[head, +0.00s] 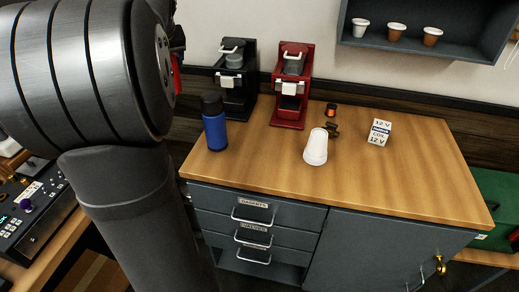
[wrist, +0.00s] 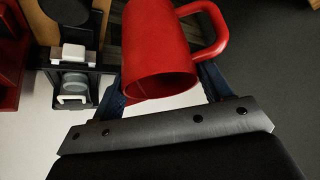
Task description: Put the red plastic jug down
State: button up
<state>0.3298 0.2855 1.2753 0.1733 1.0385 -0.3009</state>
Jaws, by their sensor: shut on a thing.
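The red plastic jug (wrist: 158,45) fills the upper middle of the wrist view, with its open mouth facing the camera and its handle at the right. My gripper (wrist: 165,88) is shut on it, with the bluish fingers partly hidden behind the jug. In the head view only a red sliver of the jug (head: 177,74) shows beside my dark arm, which hides the rest of it and most of the gripper. The jug is held up in front of the wall, apart from the wooden counter (head: 400,170).
A black brewer (head: 235,75) and a red brewer (head: 291,88) stand at the counter's back. A blue bottle (head: 215,125), a white cup (head: 315,147), a small dark orange-banded item (head: 331,110) and a 12 V coil box (head: 379,132) are on it. The counter's right and front parts are clear.

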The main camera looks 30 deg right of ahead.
jog(key=s+d+m+g+h, duration=0.1)
jog(key=s+d+m+h, duration=0.45)
jog(key=s+d, duration=2.05)
notch_tip(320, 180, down, 12)
jog(key=w+m+y, duration=0.2)
jog(key=shift+w+a+f, duration=0.45)
jog(key=shift+w+f, duration=1.35)
jog(key=shift+f, duration=0.05)
jog(key=shift+w+a+f, duration=0.4)
jog(key=shift+w+f, duration=1.45)
jog(key=shift+f, duration=0.05)
jog(key=shift+w+a+f, duration=0.45)
jog(key=shift+w+f, duration=1.35)
jog(key=shift+f, duration=0.05)
jog(key=shift+f, duration=0.1)
jog(key=o, duration=1.3)
jog(key=shift+f, duration=0.1)
